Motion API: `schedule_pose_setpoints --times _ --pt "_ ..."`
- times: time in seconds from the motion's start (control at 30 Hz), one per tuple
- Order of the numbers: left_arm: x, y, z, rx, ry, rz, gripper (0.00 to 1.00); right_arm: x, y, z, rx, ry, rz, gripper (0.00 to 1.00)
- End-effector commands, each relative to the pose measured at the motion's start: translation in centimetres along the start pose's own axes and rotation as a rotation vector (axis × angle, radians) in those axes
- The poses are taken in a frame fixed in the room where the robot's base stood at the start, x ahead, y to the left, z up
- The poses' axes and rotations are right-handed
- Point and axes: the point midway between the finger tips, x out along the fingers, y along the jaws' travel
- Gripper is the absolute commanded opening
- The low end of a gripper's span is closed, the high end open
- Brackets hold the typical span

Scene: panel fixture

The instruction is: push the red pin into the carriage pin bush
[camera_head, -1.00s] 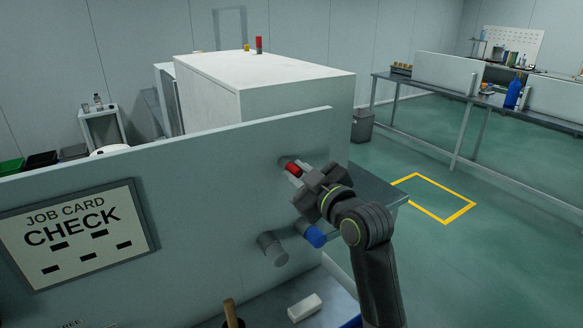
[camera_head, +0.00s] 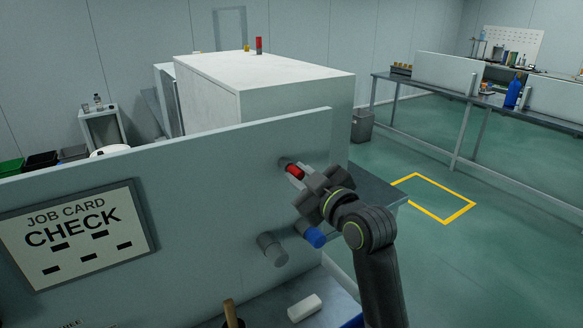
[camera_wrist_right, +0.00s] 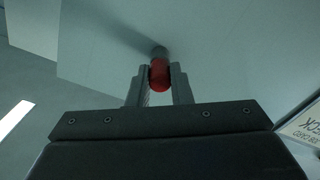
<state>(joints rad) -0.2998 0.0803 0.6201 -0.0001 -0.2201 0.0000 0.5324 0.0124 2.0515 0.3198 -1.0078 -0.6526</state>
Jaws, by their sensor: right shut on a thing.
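The red pin (camera_head: 295,171) is at the upper right of the grey panel, between the fingertips of my right gripper (camera_head: 298,175). In the right wrist view the red pin (camera_wrist_right: 160,76) shows between the two fingers of my right gripper (camera_wrist_right: 160,84), which is shut on it. The pin's far end meets a grey round bush (camera_wrist_right: 159,53) on the panel; how deep it sits cannot be told. In the head view the bush (camera_head: 285,162) shows just left of the pin. My left gripper is not in view.
Below the gripper, a grey cylinder (camera_head: 271,247) and a blue-ended one (camera_head: 315,238) stick out of the panel (camera_head: 220,190). A job card sign (camera_head: 78,232) hangs at left. A white block (camera_head: 304,307) and a wooden handle (camera_head: 229,312) are below.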

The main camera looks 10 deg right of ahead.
Motion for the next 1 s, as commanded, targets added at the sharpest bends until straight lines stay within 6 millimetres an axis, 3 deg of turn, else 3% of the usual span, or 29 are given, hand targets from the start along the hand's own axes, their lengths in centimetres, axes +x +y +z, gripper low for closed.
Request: schedule_pose_setpoints --times 1.0 --pt "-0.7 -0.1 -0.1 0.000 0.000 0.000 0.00 -2.1 0.1 -0.1 -0.001 0.001 0.001 0.00"
